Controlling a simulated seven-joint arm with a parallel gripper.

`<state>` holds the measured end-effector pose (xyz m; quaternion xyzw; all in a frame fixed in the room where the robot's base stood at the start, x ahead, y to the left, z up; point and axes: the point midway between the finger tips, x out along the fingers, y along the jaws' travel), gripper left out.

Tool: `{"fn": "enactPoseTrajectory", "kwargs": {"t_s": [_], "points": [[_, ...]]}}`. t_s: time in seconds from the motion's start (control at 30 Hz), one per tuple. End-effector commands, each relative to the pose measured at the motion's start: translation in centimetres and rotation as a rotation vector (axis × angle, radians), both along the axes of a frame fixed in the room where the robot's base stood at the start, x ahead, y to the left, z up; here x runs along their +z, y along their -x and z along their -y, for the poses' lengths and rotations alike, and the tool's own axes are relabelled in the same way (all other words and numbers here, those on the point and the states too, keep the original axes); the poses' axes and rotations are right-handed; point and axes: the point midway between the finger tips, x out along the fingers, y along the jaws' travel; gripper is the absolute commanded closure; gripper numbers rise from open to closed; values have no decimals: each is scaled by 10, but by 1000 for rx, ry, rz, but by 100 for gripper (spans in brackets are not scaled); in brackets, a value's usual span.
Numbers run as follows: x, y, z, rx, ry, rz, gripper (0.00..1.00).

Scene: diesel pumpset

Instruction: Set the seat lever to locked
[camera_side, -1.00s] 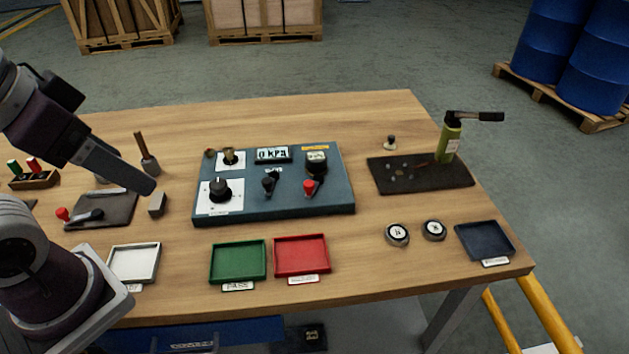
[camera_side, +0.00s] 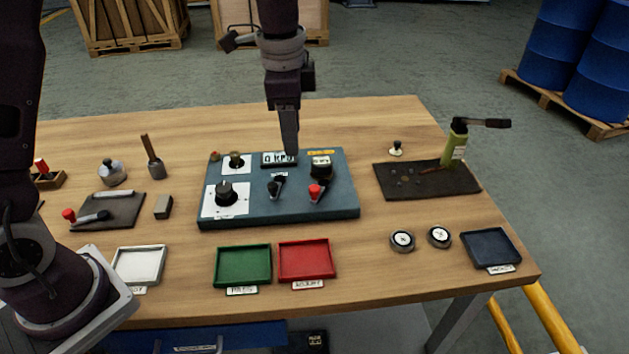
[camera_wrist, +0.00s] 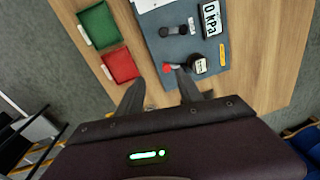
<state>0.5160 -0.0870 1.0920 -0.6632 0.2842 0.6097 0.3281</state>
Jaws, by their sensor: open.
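A blue-grey panel (camera_side: 285,211) lies on the table and carries two small levers. One has a black knob (camera_side: 273,187); it also shows in the wrist view (camera_wrist: 172,31). The other has a red knob (camera_side: 315,191), seen in the wrist view (camera_wrist: 168,67) just beyond my fingertips. I cannot read which one is the seat lever or its marks. My gripper (camera_side: 291,152) hangs over the back of the panel, near the display. Its fingers (camera_wrist: 158,88) are apart and empty in the wrist view. Neither lever is visibly touched.
The panel also carries a large black dial (camera_side: 226,192), a "0 kPa" display (camera_side: 279,159) and a dark round part (camera_side: 321,166) behind the red knob. Green (camera_side: 242,283) and red (camera_side: 306,278) trays lie in front. A green hand pump (camera_side: 454,147) stands at right.

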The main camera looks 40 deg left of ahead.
Motion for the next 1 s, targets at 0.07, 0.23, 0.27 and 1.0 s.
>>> {"fn": "enactPoseTrajectory", "kwargs": {"t_s": [0.07, 0.23, 0.27, 1.0], "points": [[-34, -24, 8, -89, 5, -51, 57], [-71, -44, 15, -185, 14, -97, 57], [-75, -44, 15, -190, 15, -100, 57], [-142, -44, 14, -188, 14, -98, 69]]}}
